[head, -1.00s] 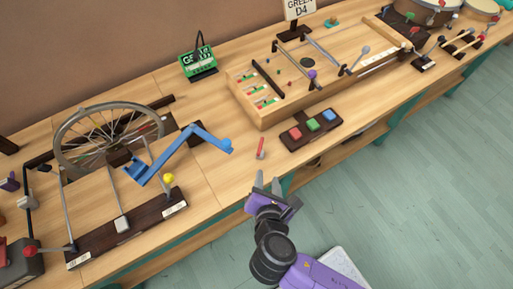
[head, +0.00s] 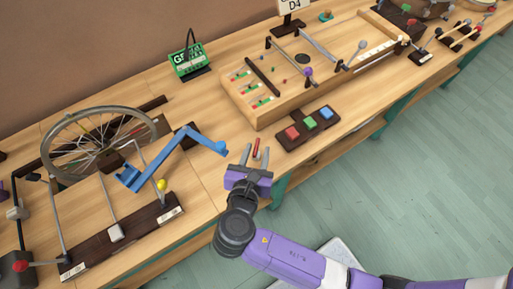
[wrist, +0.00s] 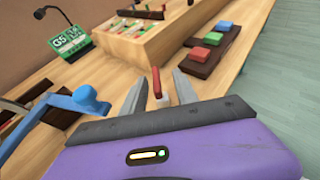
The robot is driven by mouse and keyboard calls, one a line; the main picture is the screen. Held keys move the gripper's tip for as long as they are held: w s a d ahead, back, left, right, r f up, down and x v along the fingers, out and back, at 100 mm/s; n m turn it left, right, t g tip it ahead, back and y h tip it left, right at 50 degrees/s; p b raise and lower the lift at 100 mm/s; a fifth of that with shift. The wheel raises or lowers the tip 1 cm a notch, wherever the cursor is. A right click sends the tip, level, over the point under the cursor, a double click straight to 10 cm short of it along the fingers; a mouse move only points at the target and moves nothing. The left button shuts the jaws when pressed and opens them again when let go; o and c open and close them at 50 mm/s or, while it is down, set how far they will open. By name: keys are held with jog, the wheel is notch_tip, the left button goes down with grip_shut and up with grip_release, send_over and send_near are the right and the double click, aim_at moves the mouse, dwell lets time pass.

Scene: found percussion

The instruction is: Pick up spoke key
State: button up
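The spoke key looks to be the small red-handled tool (head: 257,149) on the wooden workbench, left of the dark button board. In the wrist view the red tool (wrist: 156,83) stands between my two fingers, with a pale lower part showing. My gripper (head: 257,152) is open, its fingers on either side of the red tool in the picture. In the wrist view my gripper (wrist: 160,95) shows a clear gap on both sides of the tool. I cannot tell whether the fingertips are level with it or short of it.
A blue crank lever (head: 180,152) with a ball end lies close left of my gripper. The button board (head: 308,128) with red, green and blue buttons sits close right. A spoked wheel (head: 75,150) stands further left. A wooden box (head: 262,113) is behind.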

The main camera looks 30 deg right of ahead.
aim_at(257, 146)
jog(key=x, duration=0.5)
jog(key=shift+w+f, duration=0.4)
jog(key=shift+c, duration=0.2)
grip_shut()
